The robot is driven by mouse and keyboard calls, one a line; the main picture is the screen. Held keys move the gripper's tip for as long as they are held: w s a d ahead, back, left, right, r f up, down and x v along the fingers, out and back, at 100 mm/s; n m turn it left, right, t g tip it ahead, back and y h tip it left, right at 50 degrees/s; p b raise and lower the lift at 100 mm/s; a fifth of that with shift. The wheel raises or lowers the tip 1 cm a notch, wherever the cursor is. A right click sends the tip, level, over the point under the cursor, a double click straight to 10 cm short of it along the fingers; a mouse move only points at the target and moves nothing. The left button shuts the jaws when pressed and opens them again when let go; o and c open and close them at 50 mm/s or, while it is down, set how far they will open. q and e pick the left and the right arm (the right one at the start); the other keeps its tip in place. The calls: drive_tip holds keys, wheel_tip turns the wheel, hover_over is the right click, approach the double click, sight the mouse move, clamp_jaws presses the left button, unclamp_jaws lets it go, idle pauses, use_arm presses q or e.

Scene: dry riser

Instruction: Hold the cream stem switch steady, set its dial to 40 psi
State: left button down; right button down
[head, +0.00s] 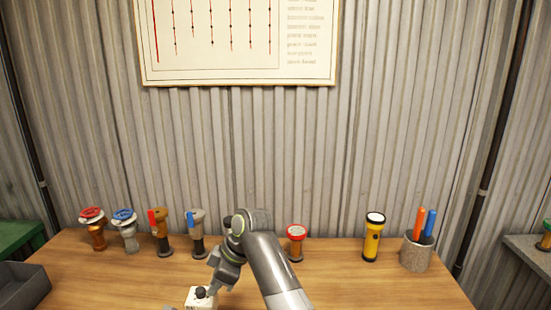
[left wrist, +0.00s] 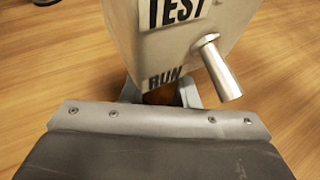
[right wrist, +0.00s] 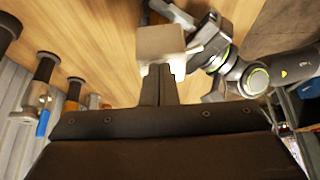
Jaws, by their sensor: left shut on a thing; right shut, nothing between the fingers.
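The cream stem switch (head: 198,301) shows at the bottom edge of the head view, with a dark round part on top. In the left wrist view its body (left wrist: 165,45) fills the top middle, with TEST and RUN labels and a metal peg. My left gripper (left wrist: 160,95) is shut on the switch below its body, a brown part showing between its fingers. My right gripper (head: 212,288) is shut and empty, its tips right at the switch. In the right wrist view the tips (right wrist: 160,72) meet the cream body (right wrist: 160,40); the dial's setting cannot be read.
A red-wheel valve (head: 92,220), a blue-wheel valve (head: 124,220), two lever valves (head: 160,230), a red-topped gauge (head: 296,235), a yellow flashlight (head: 373,240) and a pen cup (head: 416,255) line the table's back. A grey tray (head: 22,285) stands left. Bare wood lies front right.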

drive_tip(key=shift+a, duration=0.3)
drive_tip(key=shift+s+a, duration=0.15)
drive_tip(key=shift+s, duration=0.15)
idle(0.6)
drive_tip(key=shift+d, duration=0.4)
drive_tip(key=shift+r, duration=0.25)
drive_tip(key=shift+d+r, duration=0.1)
drive_tip(key=shift+r, duration=2.7)
wheel_tip(320, 180, down, 6)
drive_tip(key=shift+w, duration=0.2)
